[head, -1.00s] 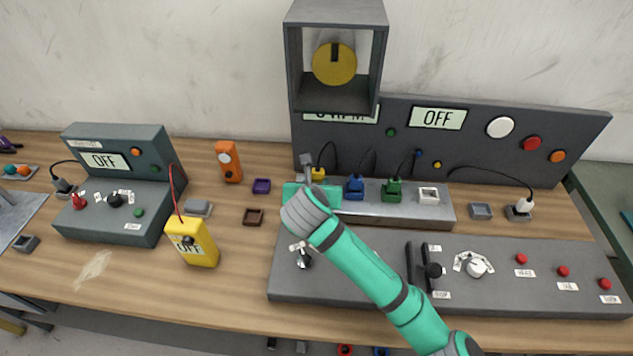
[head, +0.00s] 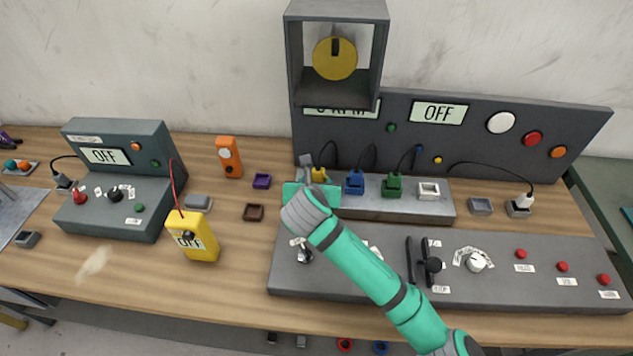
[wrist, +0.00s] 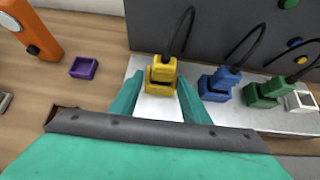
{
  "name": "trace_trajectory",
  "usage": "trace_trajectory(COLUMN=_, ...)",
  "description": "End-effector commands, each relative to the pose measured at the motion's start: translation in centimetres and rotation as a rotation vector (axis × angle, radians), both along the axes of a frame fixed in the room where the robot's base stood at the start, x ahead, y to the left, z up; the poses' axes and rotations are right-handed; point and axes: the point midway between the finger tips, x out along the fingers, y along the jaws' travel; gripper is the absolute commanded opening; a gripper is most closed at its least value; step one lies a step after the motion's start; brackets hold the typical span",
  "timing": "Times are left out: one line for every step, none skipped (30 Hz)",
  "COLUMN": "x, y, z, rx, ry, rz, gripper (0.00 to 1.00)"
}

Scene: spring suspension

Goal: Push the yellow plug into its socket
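The yellow plug (wrist: 163,68) with its black cord stands upright at the yellow socket (wrist: 160,87) on the left end of the light grey block. A dark gap shows between plug and socket; I cannot tell how deep the plug sits. In the head view the plug (head: 319,174) shows just behind my wrist, which hides the socket. My gripper (wrist: 160,98) is open and empty. In the wrist view its two green fingers reach toward the plug, one to each side and nearer the camera. No contact is visible.
A blue plug (wrist: 220,83) and a green plug (wrist: 264,92) stand in line to the right, then an empty white socket (head: 429,190). The dark panel (head: 580,133) rises behind. A purple socket (head: 261,181) and an orange device (head: 228,157) are to the left.

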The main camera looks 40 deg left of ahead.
Motion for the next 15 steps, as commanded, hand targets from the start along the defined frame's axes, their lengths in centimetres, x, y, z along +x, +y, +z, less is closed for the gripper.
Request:
trace_trajectory(x=0.2, y=-0.3, z=-0.2, rx=-0.006, ry=0.002, rz=-0.008, gripper=0.48)
trace_trajectory(x=0.3, y=-0.3, z=-0.2, rx=-0.005, ry=0.003, rz=-0.009, gripper=0.48)
trace_trajectory(x=0.3, y=-0.3, z=-0.2, rx=-0.006, ry=0.003, rz=-0.01, gripper=0.48)
trace_trajectory(x=0.3, y=-0.3, z=-0.2, rx=-0.006, ry=0.003, rz=-0.01, gripper=0.48)
trace_trajectory(x=0.3, y=-0.3, z=-0.2, rx=-0.007, ry=0.003, rz=-0.011, gripper=0.48)
trace_trajectory(x=0.3, y=-0.4, z=-0.2, rx=-0.007, ry=0.004, rz=-0.011, gripper=0.48)
trace_trajectory(x=0.2, y=-0.4, z=-0.2, rx=-0.007, ry=0.004, rz=-0.011, gripper=0.48)
trace_trajectory(x=0.2, y=-0.5, z=-0.1, rx=-0.007, ry=0.004, rz=-0.011, gripper=0.48)
trace_trajectory(x=0.0, y=-0.6, z=0.1, rx=-0.007, ry=0.003, rz=-0.011, gripper=0.48)
trace_trajectory(x=-0.2, y=-0.6, z=0.3, rx=-0.006, ry=0.002, rz=-0.009, gripper=0.48)
trace_trajectory(x=-0.4, y=-0.8, z=0.5, rx=-0.005, ry=0.001, rz=-0.008, gripper=0.48)
trace_trajectory(x=-0.8, y=-0.9, z=0.8, rx=-0.005, ry=0.0, rz=-0.008, gripper=0.48)
trace_trajectory(x=-1.2, y=-1.1, z=1.1, rx=-0.005, ry=-0.001, rz=-0.006, gripper=0.48)
trace_trajectory(x=-1.5, y=-1.3, z=1.5, rx=-0.005, ry=-0.002, rz=-0.005, gripper=0.48)
trace_trajectory(x=-2.1, y=-1.6, z=1.9, rx=-0.004, ry=-0.002, rz=-0.004, gripper=0.48)
